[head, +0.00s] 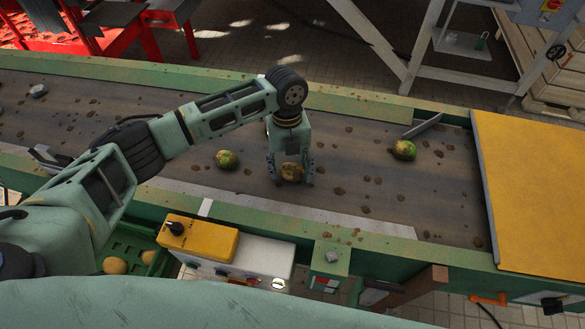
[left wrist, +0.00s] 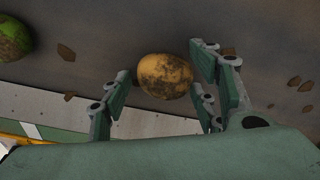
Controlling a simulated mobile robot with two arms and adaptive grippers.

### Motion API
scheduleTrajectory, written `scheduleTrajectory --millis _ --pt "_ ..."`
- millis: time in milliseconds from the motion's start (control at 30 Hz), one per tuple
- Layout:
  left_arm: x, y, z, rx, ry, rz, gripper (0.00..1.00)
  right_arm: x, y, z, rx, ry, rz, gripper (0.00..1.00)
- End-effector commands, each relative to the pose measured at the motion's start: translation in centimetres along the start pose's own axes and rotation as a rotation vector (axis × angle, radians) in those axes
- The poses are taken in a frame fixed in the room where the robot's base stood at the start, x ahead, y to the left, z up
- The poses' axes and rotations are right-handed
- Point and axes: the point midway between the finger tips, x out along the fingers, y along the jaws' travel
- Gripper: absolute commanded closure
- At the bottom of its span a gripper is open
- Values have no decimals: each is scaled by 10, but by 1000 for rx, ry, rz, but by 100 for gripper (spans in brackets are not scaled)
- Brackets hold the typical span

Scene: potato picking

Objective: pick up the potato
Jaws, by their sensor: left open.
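A brown potato with dark dirt patches (head: 291,172) lies on the conveyor belt, right at my left gripper (head: 292,178). In the left wrist view the same potato (left wrist: 165,76) shows between and just beyond the spread fingers of my left gripper (left wrist: 160,98). The fingers are open, and I cannot tell whether any finger touches the potato. Two green-patched potatoes also lie on the belt: one to the left of the gripper (head: 227,159) and one farther right (head: 404,149). The left one also shows at the upper left of the left wrist view (left wrist: 14,38). My right gripper is not in view.
The dark belt (head: 345,213) carries scattered clods and a grey stone (head: 38,90). A yellow cover (head: 535,185) closes off its right end. A yellow control box (head: 197,242) stands at the near edge. A green crate (head: 127,247) with potatoes sits below left.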

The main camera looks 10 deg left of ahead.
Motion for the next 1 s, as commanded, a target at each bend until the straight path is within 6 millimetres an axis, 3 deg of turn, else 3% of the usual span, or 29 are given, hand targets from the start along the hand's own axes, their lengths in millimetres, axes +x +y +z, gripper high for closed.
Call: scheduleTrajectory --millis 200,700,1000 --pt "1 0 0 1 0 -1 46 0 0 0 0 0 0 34" --pt "0 0 0 0 0 0 90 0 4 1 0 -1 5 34" --pt "-2 0 0 1 0 -1 90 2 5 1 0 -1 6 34"
